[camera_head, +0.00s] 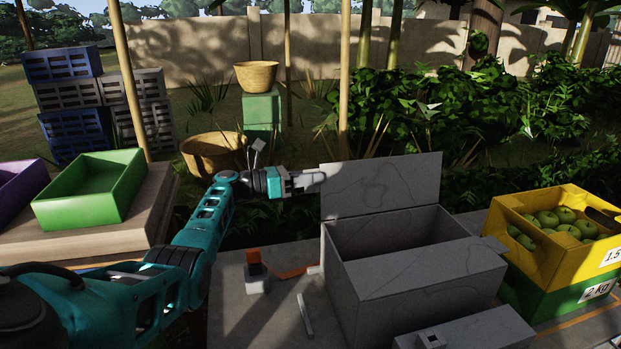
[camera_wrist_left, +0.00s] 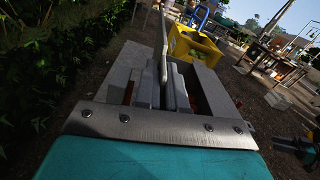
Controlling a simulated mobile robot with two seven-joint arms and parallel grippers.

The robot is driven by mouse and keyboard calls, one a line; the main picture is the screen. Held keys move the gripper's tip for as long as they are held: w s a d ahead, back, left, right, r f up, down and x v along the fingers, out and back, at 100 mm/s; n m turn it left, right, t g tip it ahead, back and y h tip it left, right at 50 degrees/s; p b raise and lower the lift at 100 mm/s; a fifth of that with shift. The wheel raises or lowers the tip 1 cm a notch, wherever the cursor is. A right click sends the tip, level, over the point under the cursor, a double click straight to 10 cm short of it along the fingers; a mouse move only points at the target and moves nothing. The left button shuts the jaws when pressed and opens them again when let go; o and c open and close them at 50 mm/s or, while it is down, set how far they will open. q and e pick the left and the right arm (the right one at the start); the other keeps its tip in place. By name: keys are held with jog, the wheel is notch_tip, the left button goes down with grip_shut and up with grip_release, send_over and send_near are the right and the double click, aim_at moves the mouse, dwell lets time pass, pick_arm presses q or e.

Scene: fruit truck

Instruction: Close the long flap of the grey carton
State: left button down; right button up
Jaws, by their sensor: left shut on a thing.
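The grey carton (camera_head: 345,310) stands on the work surface at the centre right with its top open. Its back long flap (camera_head: 395,185) stands upright along the far edge. My left gripper (camera_head: 312,181) is at the upper left end of this flap, its fingers shut on the flap's edge. In the left wrist view the fingers (camera_wrist_left: 172,88) close around the thin edge of the flap (camera_wrist_left: 163,45). The carton's inside is shaded. My right gripper is in neither view.
A yellow crate of green fruit (camera_head: 545,240) stands right of the carton. A small tool with an orange part (camera_head: 295,271) lies left of it, and a lower grey box (camera_head: 480,333) stands in front. A green tray (camera_head: 90,190) is at the far left.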

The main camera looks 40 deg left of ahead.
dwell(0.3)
pick_arm(q)
jog(key=s+d+m+p, duration=0.4)
jog(key=d+m+p, duration=0.1)
jog(key=m, duration=0.2)
jog(key=shift+s+d+f+p, duration=0.2)
jog(key=shift+f+p, duration=0.2)
jog(key=shift+f, duration=0.05)
dwell(0.3)
jog(key=c, duration=1.3)
grip_release()
